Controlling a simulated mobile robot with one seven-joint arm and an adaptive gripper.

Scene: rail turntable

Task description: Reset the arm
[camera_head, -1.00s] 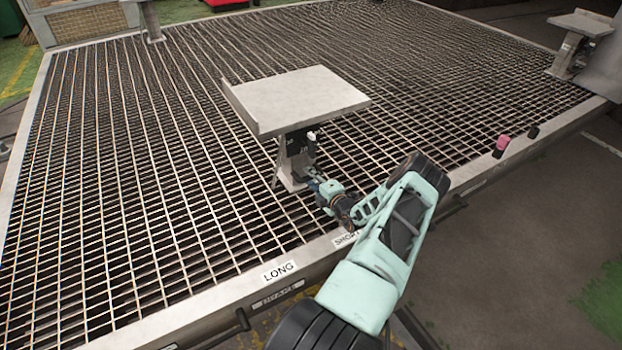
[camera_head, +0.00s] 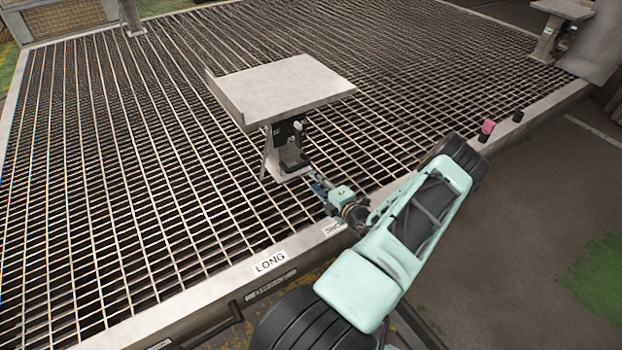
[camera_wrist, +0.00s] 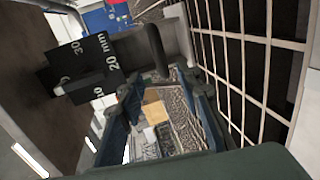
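My gripper (camera_head: 319,186) is low over the grating, beside the foot of the grey pedestal (camera_head: 285,165) that carries a flat grey plate (camera_head: 282,88). In the wrist view my gripper (camera_wrist: 162,88) has its two blue fingers apart, with nothing seen held between them. A dark upright peg or lever (camera_wrist: 157,50) shows ahead of the fingers. Beside it is a black scale (camera_wrist: 88,66) marked 20 mm and 30. I cannot tell whether a finger touches the peg. My pale green arm reaches in from the lower right.
A metal grating (camera_head: 150,180) fills the platform. Its front edge bears a LONG label (camera_head: 270,261) and another label partly covered by my arm. A pink knob (camera_head: 488,127) and a black knob (camera_head: 518,115) stand at the right edge. A second pedestal plate (camera_head: 562,9) is at the far right.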

